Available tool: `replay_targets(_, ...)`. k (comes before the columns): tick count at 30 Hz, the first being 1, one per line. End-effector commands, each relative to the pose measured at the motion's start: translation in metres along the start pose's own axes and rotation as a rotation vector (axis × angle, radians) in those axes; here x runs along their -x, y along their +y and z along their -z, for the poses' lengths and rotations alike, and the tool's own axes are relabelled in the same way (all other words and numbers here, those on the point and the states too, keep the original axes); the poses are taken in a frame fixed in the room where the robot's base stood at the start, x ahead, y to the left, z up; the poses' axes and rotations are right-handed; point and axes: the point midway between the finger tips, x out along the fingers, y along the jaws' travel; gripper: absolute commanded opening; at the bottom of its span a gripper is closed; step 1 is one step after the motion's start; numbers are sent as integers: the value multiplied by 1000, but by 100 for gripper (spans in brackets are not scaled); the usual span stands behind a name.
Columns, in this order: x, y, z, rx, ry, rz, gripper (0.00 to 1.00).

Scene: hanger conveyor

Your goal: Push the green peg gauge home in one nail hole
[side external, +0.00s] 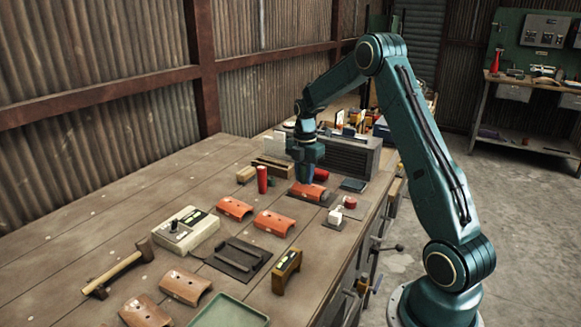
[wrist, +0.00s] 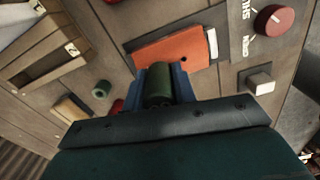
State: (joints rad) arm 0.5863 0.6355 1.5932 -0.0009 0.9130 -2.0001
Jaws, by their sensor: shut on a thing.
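My gripper (wrist: 158,84) is shut on the green peg gauge (wrist: 158,92), a dark green cylinder between the blue fingers in the wrist view. In the side view my gripper (side external: 306,172) points down over the same orange tile (side external: 308,191) near the bench's right edge. I cannot tell whether the peg touches the tile. Other orange tiles (side external: 235,208) lie to the left and nearer, some with small dark holes.
A red cylinder (side external: 262,180) stands left of my gripper. A red knob (side external: 350,202) and a white switch (side external: 335,215) sit to the right. A grey slatted box (side external: 345,157) stands behind.

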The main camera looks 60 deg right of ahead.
Motion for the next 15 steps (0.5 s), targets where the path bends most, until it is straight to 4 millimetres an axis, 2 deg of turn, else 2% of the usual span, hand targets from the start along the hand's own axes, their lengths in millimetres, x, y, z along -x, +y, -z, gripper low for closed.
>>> replay_targets(15,-7,0,0,0,0,1,7)
